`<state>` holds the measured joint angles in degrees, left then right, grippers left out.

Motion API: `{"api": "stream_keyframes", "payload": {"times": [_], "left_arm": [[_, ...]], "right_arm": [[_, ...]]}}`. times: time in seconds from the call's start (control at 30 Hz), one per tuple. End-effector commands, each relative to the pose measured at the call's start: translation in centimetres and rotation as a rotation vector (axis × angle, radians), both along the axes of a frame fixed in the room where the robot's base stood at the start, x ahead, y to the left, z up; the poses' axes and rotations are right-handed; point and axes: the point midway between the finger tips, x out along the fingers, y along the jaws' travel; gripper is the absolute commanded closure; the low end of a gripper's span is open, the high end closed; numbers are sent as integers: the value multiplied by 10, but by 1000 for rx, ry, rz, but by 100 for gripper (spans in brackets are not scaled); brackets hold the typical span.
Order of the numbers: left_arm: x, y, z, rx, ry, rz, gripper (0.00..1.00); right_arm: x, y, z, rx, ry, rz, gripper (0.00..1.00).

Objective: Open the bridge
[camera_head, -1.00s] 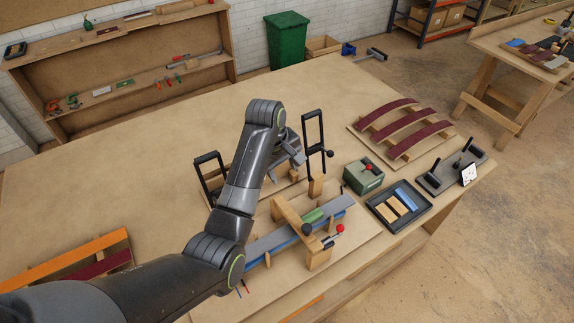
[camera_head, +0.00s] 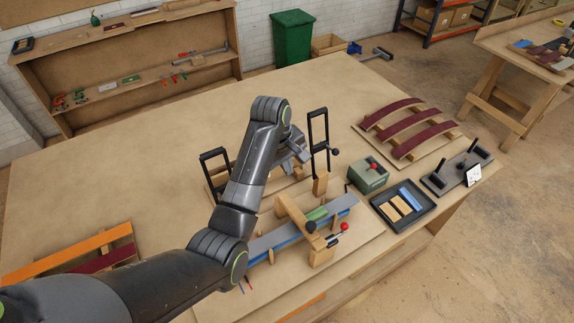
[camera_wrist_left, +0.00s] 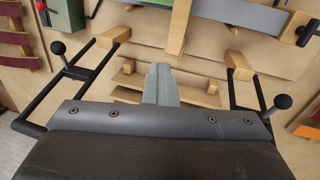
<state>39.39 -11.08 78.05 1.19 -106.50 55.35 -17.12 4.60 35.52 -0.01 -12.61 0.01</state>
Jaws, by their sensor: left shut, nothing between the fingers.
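A wooden bridge bar (camera_head: 292,215) lies across a grey-blue strip fixture (camera_head: 275,235) on the bench. A black knob (camera_head: 311,227) and a red-balled lever (camera_head: 344,227) are at its near end. The bar also shows at the top of the left wrist view (camera_wrist_left: 180,25). My left gripper (camera_head: 303,156) is beyond the fixture, apart from the bar, between two black handle frames (camera_head: 318,130) (camera_head: 208,162). Its fingers (camera_wrist_left: 162,75) are together and empty, above wooden pieces. My arm hides the fixture's left part. My right gripper is out of view.
A green box (camera_head: 366,177) with a red ball and a black tray (camera_head: 428,212) of blocks stand right of the fixture. Curved dark red strips (camera_head: 410,125) lie behind them. Orange and red strips (camera_head: 75,255) lie at left. The bench's back left is clear.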

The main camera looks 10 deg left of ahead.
Motion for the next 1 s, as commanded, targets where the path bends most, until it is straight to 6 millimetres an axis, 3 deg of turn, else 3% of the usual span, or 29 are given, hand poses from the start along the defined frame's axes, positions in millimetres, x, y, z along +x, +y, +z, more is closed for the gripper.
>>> {"api": "stream_keyframes", "payload": {"times": [0.8,1.0], "left_arm": [[0,0,0,0,0,0,100],[0,0,0,0,0,0,75]], "right_arm": [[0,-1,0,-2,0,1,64],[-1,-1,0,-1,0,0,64]]}}
